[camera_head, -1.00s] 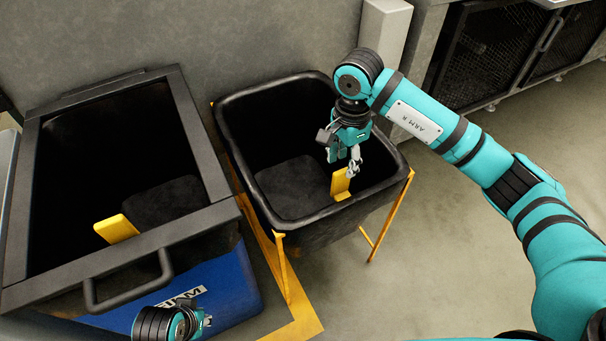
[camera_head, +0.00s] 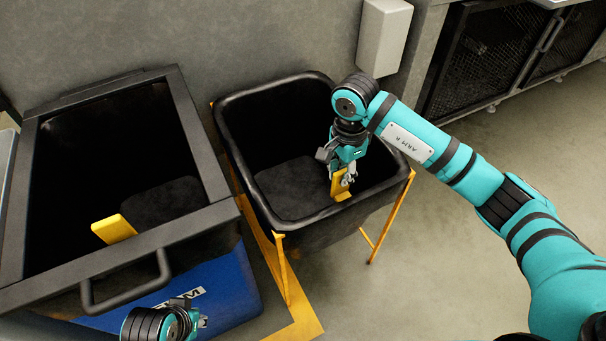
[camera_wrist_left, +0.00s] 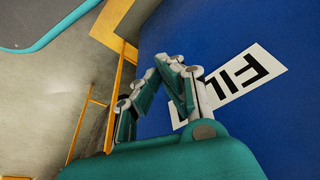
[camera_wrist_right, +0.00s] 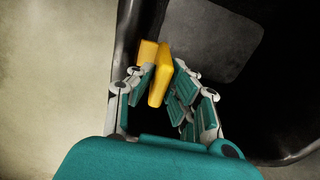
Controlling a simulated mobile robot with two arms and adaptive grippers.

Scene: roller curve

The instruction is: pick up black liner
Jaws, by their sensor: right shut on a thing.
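The black liner (camera_head: 235,113) is an open tub standing in a yellow frame, with a yellow tab (camera_head: 338,189) inside its near right wall. My right gripper (camera_head: 345,178) reaches down inside the rim and is shut on this tab. In the right wrist view the tab (camera_wrist_right: 160,75) stands between the fingers. The liner still sits in the frame. My left gripper (camera_wrist_left: 172,62) is shut and empty in front of the blue bin's lettered front; its tips are small in the head view.
A blue bin (camera_head: 230,275) with a dark rim, a handle (camera_head: 125,290) and its own yellow tab (camera_head: 114,229) stands at left. Yellow frame legs (camera_head: 390,215) stand around the liner. A grey box (camera_head: 384,40) is at the wall behind. Floor at right is clear.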

